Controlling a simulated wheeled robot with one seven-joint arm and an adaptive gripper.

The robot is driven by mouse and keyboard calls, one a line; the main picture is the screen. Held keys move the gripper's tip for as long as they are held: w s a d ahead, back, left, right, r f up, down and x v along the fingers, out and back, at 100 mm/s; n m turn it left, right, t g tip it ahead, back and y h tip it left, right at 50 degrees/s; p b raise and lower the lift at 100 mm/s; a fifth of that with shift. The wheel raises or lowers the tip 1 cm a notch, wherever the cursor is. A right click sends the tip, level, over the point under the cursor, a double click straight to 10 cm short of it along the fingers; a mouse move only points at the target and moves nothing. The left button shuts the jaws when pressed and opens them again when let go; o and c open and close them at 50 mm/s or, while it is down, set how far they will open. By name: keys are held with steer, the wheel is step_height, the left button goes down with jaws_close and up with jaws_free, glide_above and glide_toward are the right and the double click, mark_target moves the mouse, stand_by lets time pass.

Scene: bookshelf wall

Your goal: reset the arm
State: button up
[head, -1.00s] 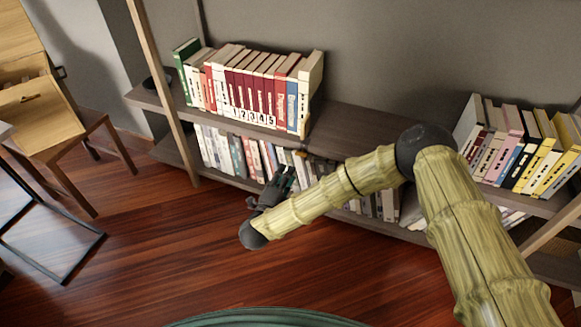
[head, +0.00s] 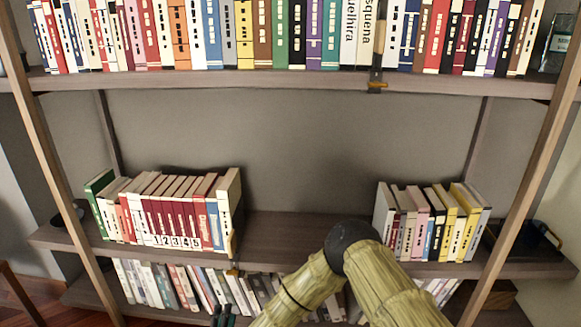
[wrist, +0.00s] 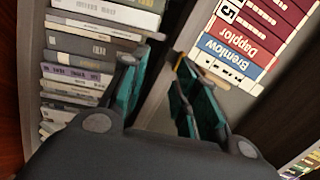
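My arm, with a bamboo-like look and a dark elbow joint, rises from the bottom of the head view in front of the bookshelf's lower shelves. My gripper is mostly cut off by the bottom edge there; only dark teal tips show. In the wrist view my gripper (wrist: 162,98) has its two teal-padded fingers spread apart with nothing between them. Behind the fingers are a shelf edge, grey and white books (wrist: 85,60) at left, and red and blue book spines (wrist: 245,45) at upper right.
The bookshelf has a full upper row of books (head: 290,35). The middle shelf (head: 285,225) holds a left group (head: 170,210) and a right group (head: 430,220), with a bare stretch between. More books (head: 180,285) stand below. Wooden posts frame both sides.

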steer(key=s+d+f+n+g+y, duration=0.1)
steer(key=s+d+f+n+g, duration=0.5)
steer(key=d, duration=0.5)
steer(key=s+d+f+n+g+y, duration=0.1)
steer(key=s+d+f+n+g, duration=0.3)
steer(key=s+d+f, duration=0.45)
steer(key=s+d+r+n+g+h, duration=0.15)
steer(key=s+d+g, duration=0.25)
steer(key=s+d, duration=0.75)
steer(key=s+d+r+n+g+h, duration=0.1)
steer(key=s+d+n+g+h, duration=0.15)
steer(key=s+d, duration=0.9)
step_height(320, 180, up, 28)
steer(key=w+d+p, duration=0.2)
steer(key=p, duration=2.6)
steer(key=shift+w+d+n+y, duration=0.2)
steer(key=shift+w+n+y, duration=0.1)
steer(key=shift+n, duration=0.1)
